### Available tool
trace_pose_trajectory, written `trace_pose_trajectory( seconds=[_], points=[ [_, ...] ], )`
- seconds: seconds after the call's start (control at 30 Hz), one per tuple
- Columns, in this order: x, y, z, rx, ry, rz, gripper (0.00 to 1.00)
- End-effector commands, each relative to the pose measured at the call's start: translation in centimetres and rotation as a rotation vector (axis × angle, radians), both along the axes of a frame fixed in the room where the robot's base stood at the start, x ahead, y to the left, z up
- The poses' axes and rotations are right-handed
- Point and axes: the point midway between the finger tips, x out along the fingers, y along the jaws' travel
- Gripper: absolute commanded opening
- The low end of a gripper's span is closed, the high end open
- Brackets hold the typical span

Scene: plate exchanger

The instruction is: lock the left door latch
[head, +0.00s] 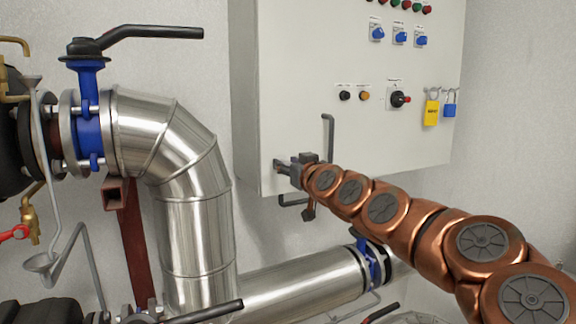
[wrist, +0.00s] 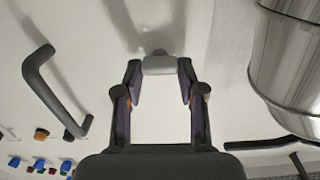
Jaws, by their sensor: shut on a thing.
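The white cabinet door (head: 330,80) is shut in the head view. The left door latch (head: 281,166) is a small grey piece near the door's lower left edge, mostly hidden by my gripper (head: 301,168). In the wrist view the latch (wrist: 158,65) is a light grey block between my gripper's fingertips (wrist: 160,72). The two fingers stand on either side of it and are shut on it. Whether the latch is locked cannot be told from these views.
A grey bar handle (head: 328,137) stands out from the door just right of my gripper; it also shows in the wrist view (wrist: 55,90). Silver pipes (head: 195,215) run left of and below the cabinet. Knobs and padlocks (head: 432,112) sit higher right.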

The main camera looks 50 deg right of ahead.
Motion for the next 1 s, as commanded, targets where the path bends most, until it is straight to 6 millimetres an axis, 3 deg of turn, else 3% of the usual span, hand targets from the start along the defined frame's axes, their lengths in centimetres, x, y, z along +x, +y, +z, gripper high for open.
trace_pose_trajectory(
  seconds=[0.27, 1.0],
  points=[
    [0.0, 0.01, 0.01, 0.0, 0.0, 0.0, 0.05],
    [-0.04, -0.08, -0.58, 0.153, -0.059, -0.001, 0.05]
  ],
)
